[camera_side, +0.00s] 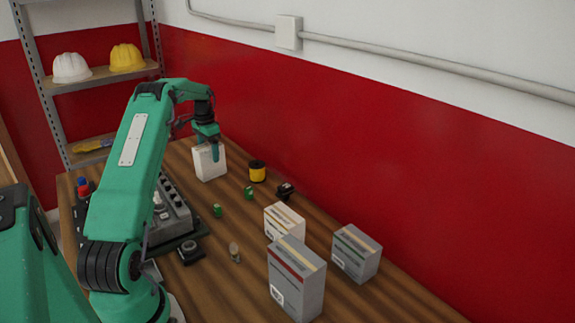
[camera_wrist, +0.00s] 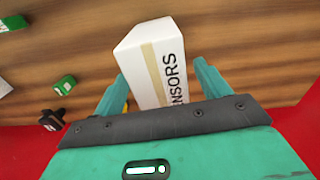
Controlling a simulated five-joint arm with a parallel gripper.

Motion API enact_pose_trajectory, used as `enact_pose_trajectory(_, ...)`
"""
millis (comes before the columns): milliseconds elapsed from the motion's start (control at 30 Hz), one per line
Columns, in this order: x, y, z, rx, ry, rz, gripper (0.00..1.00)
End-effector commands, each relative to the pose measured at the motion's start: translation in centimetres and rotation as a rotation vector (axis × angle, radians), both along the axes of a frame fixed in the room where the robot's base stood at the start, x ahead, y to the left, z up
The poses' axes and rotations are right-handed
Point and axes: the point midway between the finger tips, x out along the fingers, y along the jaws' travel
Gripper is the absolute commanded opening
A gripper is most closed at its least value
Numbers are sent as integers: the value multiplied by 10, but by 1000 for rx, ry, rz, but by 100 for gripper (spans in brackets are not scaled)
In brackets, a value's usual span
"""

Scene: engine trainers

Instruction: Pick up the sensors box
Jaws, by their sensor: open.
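The sensors box (camera_wrist: 152,55) is white with a tan stripe and the word "SENSORS", partly covered by my gripper in the wrist view. In the side view the white box (camera_side: 209,164) stands on the far end of the wooden table by the red wall. My gripper (camera_wrist: 160,85) is open, with one green finger on each side of the box. In the side view my gripper (camera_side: 209,150) is over the box, with a finger in front of its face. I cannot tell whether the fingers touch it.
A yellow-and-black spool (camera_side: 257,171) stands to the right of the box. Small green parts (camera_side: 248,192) and a black part (camera_side: 285,191) lie nearer. Three more boxes, including a grey red-striped one (camera_side: 297,280), stand at the front right. A grey engine unit (camera_side: 172,215) sits beside my arm.

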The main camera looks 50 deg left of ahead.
Motion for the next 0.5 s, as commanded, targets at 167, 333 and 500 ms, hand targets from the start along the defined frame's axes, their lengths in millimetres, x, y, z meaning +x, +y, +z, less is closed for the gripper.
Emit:
enact_pose_trajectory(167, 0, 0, -22, -2, 2, 0, 75)
enact_pose_trajectory(333, 0, 0, -33, -1, 1, 0, 75)
enact_pose_trajectory(500, 0, 0, -33, 0, 0, 0, 75)
